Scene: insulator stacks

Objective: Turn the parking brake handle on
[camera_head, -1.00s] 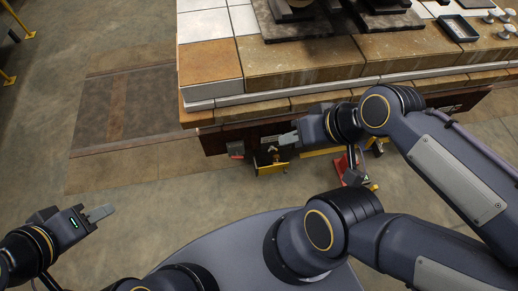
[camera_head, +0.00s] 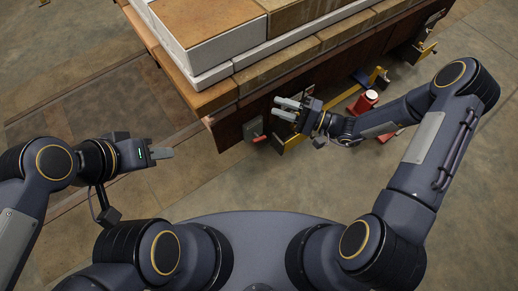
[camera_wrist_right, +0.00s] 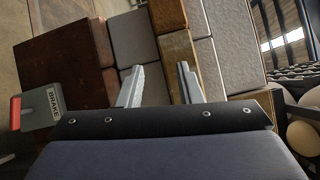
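The parking brake is a grey box (camera_head: 252,128) on the dark red side of the cart in the head view, with a small red handle (camera_head: 259,138) at its lower edge. In the right wrist view the grey box (camera_wrist_right: 42,106) reads "BRAKE", and its red handle (camera_wrist_right: 15,113) is at the far left. My right gripper (camera_head: 281,108) is open and empty, just right of the brake box and apart from the handle. Its two spread fingers show in the wrist view (camera_wrist_right: 160,84). My left gripper (camera_head: 165,153) is held out left of the brake, its finger gap not discernible.
The cart's tiled top edge (camera_head: 290,62) overhangs the brake side. A yellow bar (camera_head: 345,97) and a red jack-like object (camera_head: 366,101) are right of my right gripper, near its forearm. Open floor (camera_head: 205,185) lies before the cart's left corner.

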